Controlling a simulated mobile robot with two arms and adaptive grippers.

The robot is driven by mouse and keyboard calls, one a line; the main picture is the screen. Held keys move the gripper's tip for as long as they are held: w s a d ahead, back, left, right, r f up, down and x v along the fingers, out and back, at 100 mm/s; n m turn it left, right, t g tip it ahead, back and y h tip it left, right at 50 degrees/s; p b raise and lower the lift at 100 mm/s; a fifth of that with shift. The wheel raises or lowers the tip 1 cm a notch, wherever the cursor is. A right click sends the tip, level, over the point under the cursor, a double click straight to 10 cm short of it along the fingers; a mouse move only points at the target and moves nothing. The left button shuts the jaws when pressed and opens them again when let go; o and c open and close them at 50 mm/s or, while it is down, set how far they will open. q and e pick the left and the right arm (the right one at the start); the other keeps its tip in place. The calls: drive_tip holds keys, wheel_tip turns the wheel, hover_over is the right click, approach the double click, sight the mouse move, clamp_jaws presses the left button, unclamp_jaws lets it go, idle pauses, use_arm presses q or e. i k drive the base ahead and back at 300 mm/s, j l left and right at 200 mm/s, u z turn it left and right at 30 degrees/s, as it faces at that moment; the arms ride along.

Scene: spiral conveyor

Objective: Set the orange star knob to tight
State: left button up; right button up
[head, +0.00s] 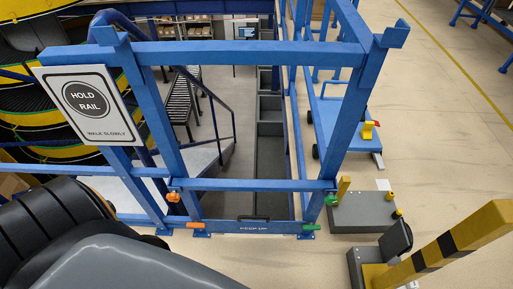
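The orange star knob (174,196) is on the left post of the blue frame, near the height of the lower crossbar. It is small, and its exact turn, any tight mark and any pointer cannot be made out. A green knob (332,199) sits at a similar height on the right post of the same frame. I see no fingertips of my left or right gripper in the head view, and nothing touches the orange knob.
A blue frame (245,55) stands ahead with a "HOLD RAIL" sign (85,104) at left. A low blue bar (270,228) reads "KEEP UP". A yellow-black striped post (450,245) stands at lower right. Open floor (435,120) lies right.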

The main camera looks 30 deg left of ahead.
sight(172, 197)
drive_tip(key=u, duration=1.95)
